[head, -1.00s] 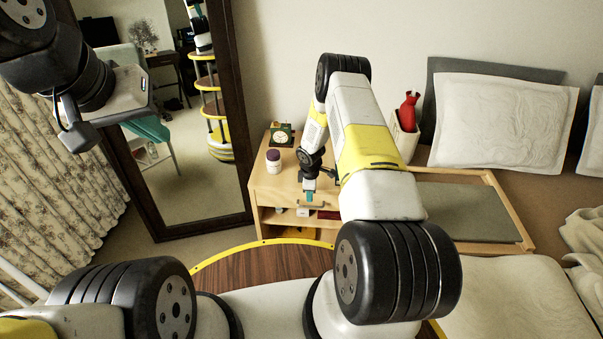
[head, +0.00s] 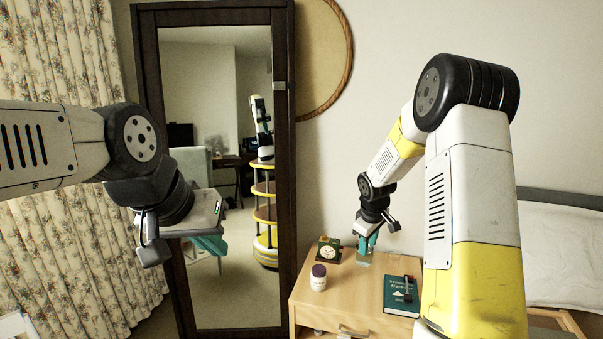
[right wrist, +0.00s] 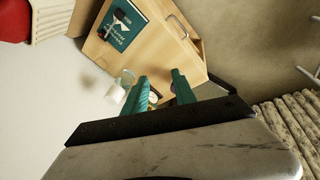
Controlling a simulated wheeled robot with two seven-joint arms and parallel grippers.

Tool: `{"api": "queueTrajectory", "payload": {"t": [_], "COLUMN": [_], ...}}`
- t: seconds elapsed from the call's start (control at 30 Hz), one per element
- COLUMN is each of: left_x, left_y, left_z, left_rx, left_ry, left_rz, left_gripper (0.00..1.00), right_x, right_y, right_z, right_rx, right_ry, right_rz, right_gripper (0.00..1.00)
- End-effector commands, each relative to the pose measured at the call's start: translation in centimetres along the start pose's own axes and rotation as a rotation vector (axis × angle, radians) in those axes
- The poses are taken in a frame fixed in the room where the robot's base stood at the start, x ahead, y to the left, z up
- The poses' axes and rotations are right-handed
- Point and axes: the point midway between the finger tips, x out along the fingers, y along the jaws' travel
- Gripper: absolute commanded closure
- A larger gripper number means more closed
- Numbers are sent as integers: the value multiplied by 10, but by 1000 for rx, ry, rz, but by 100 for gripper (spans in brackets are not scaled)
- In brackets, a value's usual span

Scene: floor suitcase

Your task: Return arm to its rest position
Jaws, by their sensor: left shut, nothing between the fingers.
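My left gripper (head: 212,243) is at the left in the head view, in front of the mirror. Its teal fingers are together and hold nothing. My right gripper (head: 366,248) hangs fingers-down above the back of the wooden nightstand (head: 345,300), right of the clock. In the right wrist view its two teal fingers (right wrist: 160,90) stand apart with nothing gripped between them. The clock's face shows beyond the gap.
On the nightstand are a green clock (head: 328,250), a white bottle with a dark cap (head: 318,280) and a teal book (head: 400,295) with a dark item on it. A tall dark-framed mirror (head: 285,170) stands behind. A bed pillow (head: 560,240) is at right.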

Motion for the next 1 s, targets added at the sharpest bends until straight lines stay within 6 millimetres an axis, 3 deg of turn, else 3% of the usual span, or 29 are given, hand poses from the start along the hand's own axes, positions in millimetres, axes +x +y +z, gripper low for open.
{"api": "queueTrajectory", "payload": {"t": [0.03,0.2,0.5,0.7,0.83,1.0], "left_x": [0,0,0,0,0,0], "left_y": [0,0,0,0,0,0], "left_z": [0,0,0,0,0,0], "left_rx": [0,0,0,0,0,0], "left_ry": [0,0,0,0,0,0], "left_rz": [0,0,0,0,0,0], "left_gripper": [100,100,100,100,100,100], "right_x": [-34,-121,-242,-294,-310,-318], "right_y": [0,-18,-81,-136,-167,-188], "right_z": [2,19,68,107,126,139], "right_rx": [47,207,471,624,695,742], "right_ry": [19,68,174,251,287,312], "right_rz": [11,12,-28,-84,-122,-151], "right_gripper": [68,68,68,68,68,68]}}
